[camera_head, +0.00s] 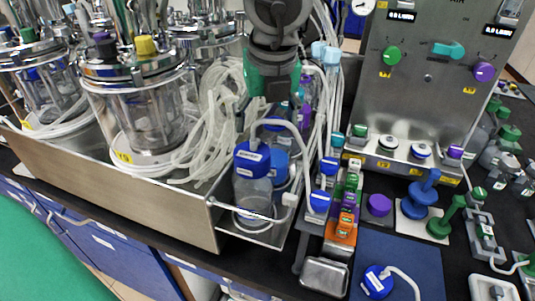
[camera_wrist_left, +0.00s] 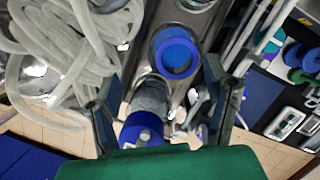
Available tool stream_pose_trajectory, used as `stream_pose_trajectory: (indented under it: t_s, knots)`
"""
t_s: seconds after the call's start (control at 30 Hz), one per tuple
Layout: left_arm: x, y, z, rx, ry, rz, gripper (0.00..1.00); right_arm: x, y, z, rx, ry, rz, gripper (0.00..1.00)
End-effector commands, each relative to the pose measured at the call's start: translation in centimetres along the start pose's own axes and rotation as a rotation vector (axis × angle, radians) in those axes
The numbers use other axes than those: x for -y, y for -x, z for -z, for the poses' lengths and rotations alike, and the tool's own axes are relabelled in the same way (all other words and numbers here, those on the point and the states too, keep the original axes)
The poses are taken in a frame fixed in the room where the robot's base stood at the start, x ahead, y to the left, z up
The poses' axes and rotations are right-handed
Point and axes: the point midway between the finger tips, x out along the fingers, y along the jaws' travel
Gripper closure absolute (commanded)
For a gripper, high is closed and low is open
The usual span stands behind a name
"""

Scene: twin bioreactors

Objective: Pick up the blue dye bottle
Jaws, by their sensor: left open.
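A clear bottle with a blue cap and white label (camera_head: 253,165) stands upright at the right end of the steel tray; it also shows in the left wrist view (camera_wrist_left: 142,128). A second blue-capped bottle (camera_head: 276,164) is just behind it, with its ring-like top in the left wrist view (camera_wrist_left: 176,52). I cannot tell for certain which one is the blue dye bottle. My left gripper (camera_head: 272,100) is above and behind these bottles. Its fingers (camera_wrist_left: 163,75) are open and empty, with the bottles below between them in the wrist view. My right gripper is not in view.
White tubing (camera_head: 222,115) is coiled left of the bottles, and a hose arches over them. Glass reactors (camera_head: 145,105) stand left in the steel tray (camera_head: 130,190). A control panel (camera_head: 430,80), a coloured rack (camera_head: 343,222) and a blue mat (camera_head: 415,255) lie right.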

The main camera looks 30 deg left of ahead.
Motion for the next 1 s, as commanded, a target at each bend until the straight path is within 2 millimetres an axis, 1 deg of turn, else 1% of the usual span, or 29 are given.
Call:
stream_pose_trajectory:
  t_s: [0.03, 0.1, 0.27, 0.33, 0.5, 0.6, 0.7, 0.93, 0.97, 1.0]
  knots:
    - [0.2, -1.0, 0.2, 0.000, -0.001, -0.005, 0.31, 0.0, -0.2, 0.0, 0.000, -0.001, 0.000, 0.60]
    - [0.5, -1.9, 0.3, 0.003, -0.002, -0.007, 0.31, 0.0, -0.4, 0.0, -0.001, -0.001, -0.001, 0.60]
    - [0.4, -2.8, 0.3, 0.004, -0.002, -0.004, 0.31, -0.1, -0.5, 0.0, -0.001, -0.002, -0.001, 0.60]
    - [0.2, -3.5, 0.1, 0.002, -0.002, -0.003, 0.31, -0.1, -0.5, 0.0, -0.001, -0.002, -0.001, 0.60]
    - [0.0, -6.4, -0.4, -0.004, 0.000, -0.002, 0.31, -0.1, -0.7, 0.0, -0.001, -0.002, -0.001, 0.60]
    - [-0.1, -7.8, -0.6, -0.006, 0.000, 0.000, 0.31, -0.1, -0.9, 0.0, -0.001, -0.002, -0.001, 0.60]
    - [0.0, -8.2, -0.5, -0.004, 0.001, 0.002, 0.31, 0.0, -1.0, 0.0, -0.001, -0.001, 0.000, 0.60]
    - [0.3, -8.0, -0.2, 0.003, -0.001, -0.002, 0.31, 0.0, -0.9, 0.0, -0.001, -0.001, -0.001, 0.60]
    - [0.4, -8.0, -0.1, 0.003, -0.001, -0.003, 0.43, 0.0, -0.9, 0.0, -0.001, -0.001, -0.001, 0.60]
    - [0.4, -8.0, -0.1, 0.003, -0.001, -0.003, 0.57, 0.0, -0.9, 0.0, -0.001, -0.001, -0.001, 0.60]
